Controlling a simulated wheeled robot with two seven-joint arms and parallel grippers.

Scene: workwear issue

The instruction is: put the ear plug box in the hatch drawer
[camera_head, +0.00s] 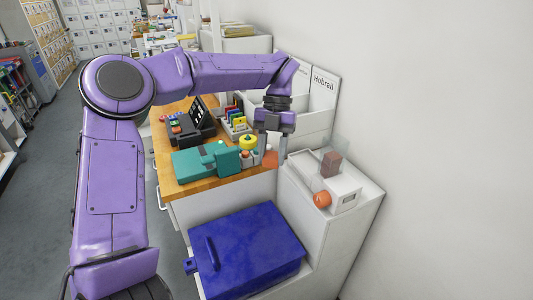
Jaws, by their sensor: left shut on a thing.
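My left gripper (273,150) hangs fingers down over the right end of the wooden counter. It is shut on a small orange box (270,159), which I take to be the ear plug box; the fingers partly hide it. To its right is a white open-topped drawer or tray (352,196), which looks like the hatch drawer. A brown block (331,163) and an orange round thing (322,199) are at this drawer. The gripper is left of the drawer, not over it. My right gripper is out of view.
The wooden counter (188,188) holds a teal case (206,161), a yellow round item (248,142), a dark card terminal (190,126) and a rack of coloured packs (236,120). A blue lidded box (247,250) stands in front. A white wall closes the right side.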

